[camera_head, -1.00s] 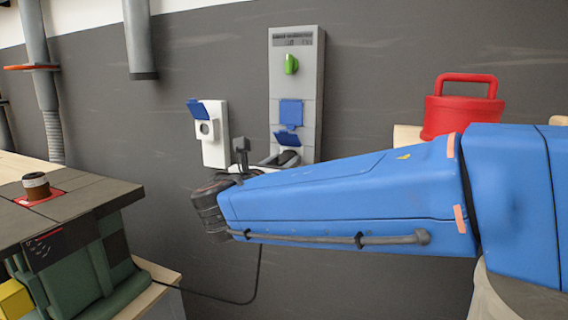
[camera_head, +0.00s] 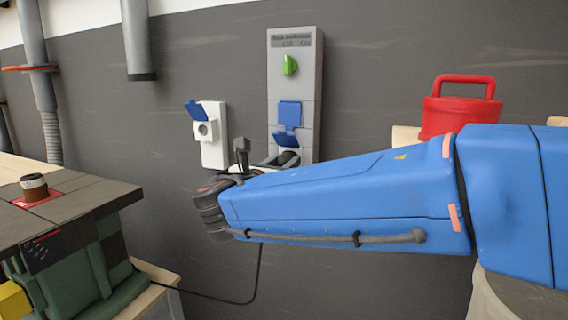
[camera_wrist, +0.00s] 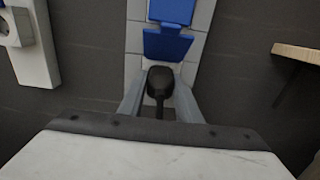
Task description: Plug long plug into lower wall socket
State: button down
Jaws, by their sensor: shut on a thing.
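My gripper (camera_wrist: 158,100) is shut on the long plug (camera_wrist: 160,82), a dark plug with a cable, in the wrist view. The plug lies directly in front of the lower wall socket, just under its raised blue lid (camera_wrist: 167,45); I cannot tell how far it sits in the socket. In the head view the lower socket's blue lid (camera_head: 286,139) is tilted up on the grey wall panel (camera_head: 309,75). The upper socket's blue lid (camera_head: 290,113) is closed. My arm hides part of the gripper and the panel's lower end.
A white socket box (camera_head: 213,152) with an open blue lid hangs left of the panel. A green knob (camera_head: 290,65) is on the panel. A red container (camera_head: 458,112) stands right. A workbench with a cup (camera_head: 34,187) is left. A black cable (camera_head: 225,300) hangs below.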

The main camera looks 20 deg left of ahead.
jog(key=c, duration=1.2)
grip_release()
